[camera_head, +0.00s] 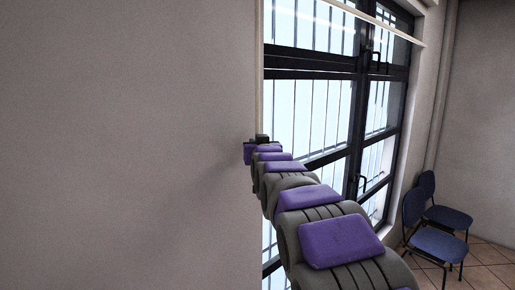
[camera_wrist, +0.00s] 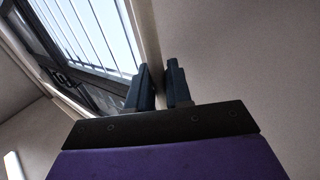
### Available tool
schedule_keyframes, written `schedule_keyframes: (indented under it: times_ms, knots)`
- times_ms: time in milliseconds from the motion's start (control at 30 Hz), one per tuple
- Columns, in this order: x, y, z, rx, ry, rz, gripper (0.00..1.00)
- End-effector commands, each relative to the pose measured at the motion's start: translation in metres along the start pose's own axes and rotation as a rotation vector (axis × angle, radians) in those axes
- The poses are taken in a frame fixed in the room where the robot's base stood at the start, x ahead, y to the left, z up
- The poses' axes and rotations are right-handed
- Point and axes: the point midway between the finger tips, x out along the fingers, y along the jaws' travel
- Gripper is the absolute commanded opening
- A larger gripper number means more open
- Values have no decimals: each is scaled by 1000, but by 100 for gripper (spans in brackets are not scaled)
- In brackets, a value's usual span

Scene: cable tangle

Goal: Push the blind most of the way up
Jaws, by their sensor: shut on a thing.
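The blind's pale lower edge (camera_head: 372,20) slants across the top of the window in the head view, with the panes below it uncovered. The rest of the blind is out of the picture. My gripper (camera_head: 262,139) is at the window's left edge, far below that edge of the blind. A thin pale vertical strip runs down to it there. In the wrist view the two dark fingers of my gripper (camera_wrist: 162,84) are close together with a narrow gap between them. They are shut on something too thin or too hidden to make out.
The barred window (camera_head: 312,105) has dark frames and handles. A plain wall (camera_head: 130,140) fills the left side, close to my gripper. Two blue chairs (camera_head: 432,222) stand on the tiled floor (camera_head: 482,262) at the right.

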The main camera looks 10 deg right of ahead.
Motion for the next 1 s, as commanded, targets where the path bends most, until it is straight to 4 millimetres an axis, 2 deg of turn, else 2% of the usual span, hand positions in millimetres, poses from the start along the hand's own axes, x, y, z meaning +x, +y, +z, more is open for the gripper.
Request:
schedule_keyframes:
  times_ms: [67,100,267,533,667,1000]
  knots:
    - [0,0,0,0,0,0,0]
    - [0,0,1,0,0,0,21]
    - [0,0,0,0,0,0,35]
    - [-3,0,0,0,1,0,35]
    - [-10,0,0,0,0,1,35]
    - [-56,-1,0,1,2,0,35]
